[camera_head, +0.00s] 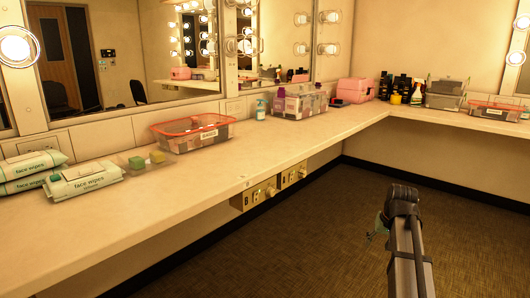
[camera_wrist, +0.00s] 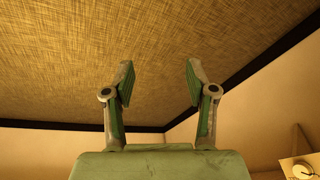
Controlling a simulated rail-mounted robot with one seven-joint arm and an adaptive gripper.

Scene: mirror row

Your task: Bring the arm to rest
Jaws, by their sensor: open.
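My gripper (camera_wrist: 160,84) shows in the wrist view with its two fingers spread apart and nothing between them. The brown carpet (camera_wrist: 60,60) and the pale wall lie beyond the fingers. In the head view my arm reaches in from the bottom right, over the carpet and clear of the counter. The gripper (camera_head: 378,228) is mostly hidden behind the end of the arm there, with only a small greenish part showing at its left.
The long counter (camera_head: 200,180) runs along the mirrors and turns right at the corner. It bears face wipes (camera_head: 85,180), an orange-rimmed basket (camera_head: 160,127), a clear caddy (camera_head: 305,102) and a pink case (camera_head: 352,90). Outlet boxes (camera_head: 255,194) hang under its front edge. The carpeted floor is open.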

